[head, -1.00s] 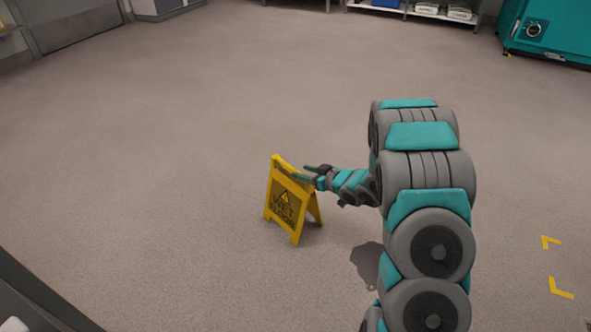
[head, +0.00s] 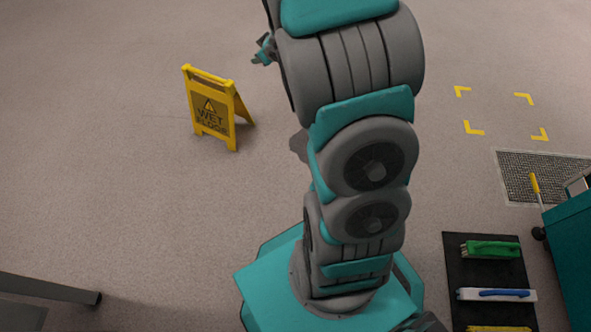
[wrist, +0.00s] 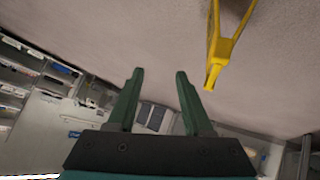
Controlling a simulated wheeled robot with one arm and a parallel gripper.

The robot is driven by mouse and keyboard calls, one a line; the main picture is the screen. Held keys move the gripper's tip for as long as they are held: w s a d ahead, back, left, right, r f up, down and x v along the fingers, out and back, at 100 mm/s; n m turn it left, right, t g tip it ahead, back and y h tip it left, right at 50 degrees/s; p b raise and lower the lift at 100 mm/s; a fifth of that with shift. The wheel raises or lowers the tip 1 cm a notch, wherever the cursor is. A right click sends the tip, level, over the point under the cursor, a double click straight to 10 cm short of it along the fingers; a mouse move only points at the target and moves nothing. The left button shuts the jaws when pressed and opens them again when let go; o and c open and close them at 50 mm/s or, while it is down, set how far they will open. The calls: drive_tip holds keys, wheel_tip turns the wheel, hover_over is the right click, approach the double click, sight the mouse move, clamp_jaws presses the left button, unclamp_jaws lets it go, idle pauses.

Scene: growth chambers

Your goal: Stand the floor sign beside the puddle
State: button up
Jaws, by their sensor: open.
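The yellow "WET FLOOR" sign (head: 212,108) stands upright and spread open on the grey floor, left of my arm in the head view. In the wrist view the sign (wrist: 217,55) shows at upper right, upside down. My gripper (head: 260,56) is up and to the right of the sign, apart from it. In the wrist view my gripper's fingers (wrist: 160,76) are wide apart with nothing between them. A darker grey patch (head: 298,146), perhaps the puddle, is right of the sign and mostly hidden behind my arm.
Yellow corner marks (head: 473,129) outline a floor square at right. A floor grate (head: 520,178), a dark mat (head: 455,262) with brushes and a teal cart (head: 575,250) are farther right. A grey bar (head: 50,288) is at lower left. Floor around the sign is clear.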

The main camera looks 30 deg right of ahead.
drive_tip(key=s+r+m+g+h, duration=0.2)
drive_tip(key=s+r+g, duration=0.15)
drive_tip(key=s, duration=0.45)
drive_tip(key=s+r+m+g+h, duration=0.15)
drive_tip(key=s+r, duration=0.25)
drive_tip(key=s, duration=0.4)
drive_tip(key=s+a+r+g+y, duration=0.1)
drive_tip(key=s+a+g, duration=0.1)
drive_tip(key=s+a, duration=0.3)
drive_tip(key=s+a+r+g+y, duration=0.1)
drive_tip(key=s+a, duration=0.3)
drive_tip(key=s, duration=0.9)
drive_tip(key=s+a+r+g+y, duration=0.1)
drive_tip(key=s+a+g+y, duration=0.1)
drive_tip(key=s+a, duration=0.3)
drive_tip(key=s+g, duration=0.1)
drive_tip(key=s, duration=0.3)
drive_tip(key=shift+a+m, duration=0.35)
drive_tip(key=shift+w+d, duration=0.1)
drive_tip(key=shift+d, duration=0.05)
